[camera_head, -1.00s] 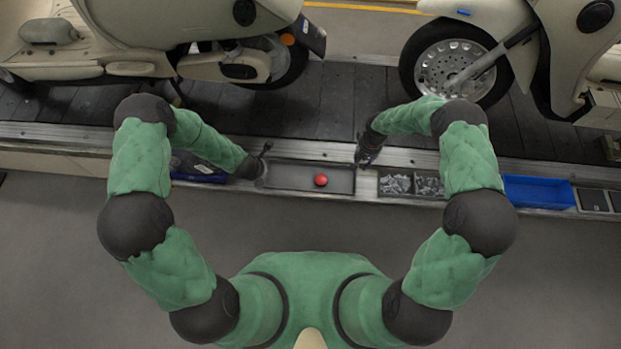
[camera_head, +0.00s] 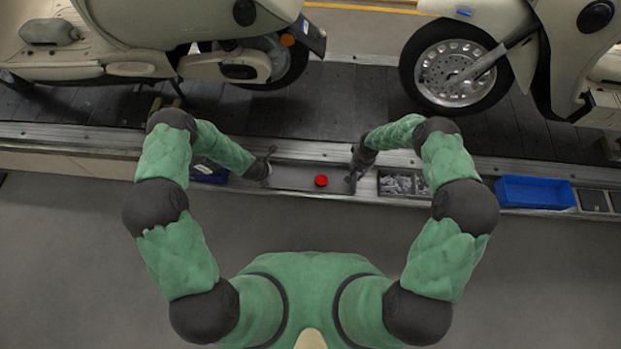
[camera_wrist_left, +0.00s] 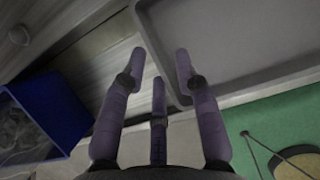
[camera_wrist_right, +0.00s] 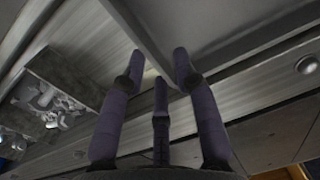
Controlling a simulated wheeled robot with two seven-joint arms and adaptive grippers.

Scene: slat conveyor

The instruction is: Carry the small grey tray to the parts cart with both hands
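The small grey tray (camera_head: 294,178) is on the ledge along the front of the conveyor, with a round red object (camera_head: 321,181) in it. My left gripper (camera_head: 268,156) is at the tray's left end. In the left wrist view the open fingers (camera_wrist_left: 161,55) straddle the rim of the tray (camera_wrist_left: 235,50); contact cannot be told. My right gripper (camera_head: 353,172) is at the tray's right end. In the right wrist view its open fingers (camera_wrist_right: 160,55) are around the near edge of the tray (camera_wrist_right: 215,25). I cannot identify the parts cart in these views.
Bins of metal parts (camera_head: 397,184) sit just right of the tray, then a blue bin (camera_head: 535,192). Another blue bin (camera_head: 208,172) is left, partly behind my arm. Scooters stand on the dark slats (camera_head: 330,110) behind. The grey floor in front is clear.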

